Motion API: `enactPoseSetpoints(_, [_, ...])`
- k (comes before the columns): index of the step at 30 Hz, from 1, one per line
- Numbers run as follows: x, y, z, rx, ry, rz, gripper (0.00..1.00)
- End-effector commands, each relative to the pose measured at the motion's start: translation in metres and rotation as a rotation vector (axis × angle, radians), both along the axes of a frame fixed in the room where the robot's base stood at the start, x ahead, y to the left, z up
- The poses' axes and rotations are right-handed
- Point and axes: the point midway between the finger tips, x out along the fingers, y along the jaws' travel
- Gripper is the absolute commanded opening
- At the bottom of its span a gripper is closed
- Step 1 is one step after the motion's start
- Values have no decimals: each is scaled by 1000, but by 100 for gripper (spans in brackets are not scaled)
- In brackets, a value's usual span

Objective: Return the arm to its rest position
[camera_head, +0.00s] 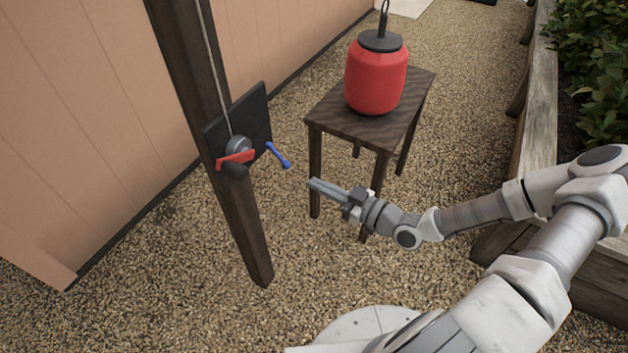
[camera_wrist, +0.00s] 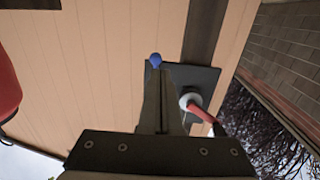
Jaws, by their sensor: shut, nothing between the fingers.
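My arm reaches in from the right in the head view, bent at the elbow. My gripper (camera_head: 315,184) is at its left end, shut and empty, in front of the small table. It points left toward the post and is apart from the blue-ended handle (camera_head: 279,156). In the wrist view my gripper's fingers (camera_wrist: 157,75) are together, and the handle's blue end (camera_wrist: 156,60) shows just beyond their tips. A red lever (camera_head: 236,159) sits beside a grey round hub on a dark plate (camera_head: 254,110); the red lever also shows in the wrist view (camera_wrist: 203,114).
A dark wooden post (camera_head: 195,75) carries the plate and a rope. A red lantern (camera_head: 376,76) stands on a dark wooden table (camera_head: 415,84) behind my gripper. A peach wall (camera_head: 85,120) is at left; a raised bed (camera_head: 534,90) is at right. Gravel lies between.

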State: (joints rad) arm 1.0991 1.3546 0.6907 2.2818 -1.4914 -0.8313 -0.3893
Motion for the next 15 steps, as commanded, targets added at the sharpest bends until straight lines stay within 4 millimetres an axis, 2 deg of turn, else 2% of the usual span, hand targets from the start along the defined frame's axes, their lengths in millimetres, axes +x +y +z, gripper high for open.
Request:
enactPoseSetpoints(1, [-8,-11,0,-2,2,-4,0])
enactPoseSetpoints(6, [-31,-38,-7,-3,0,-2,0])
enactPoseSetpoints(9, [-40,-49,-10,-2,0,-2,0])
enactPoseSetpoints(15, [-49,-59,-14,-1,-1,0,0])
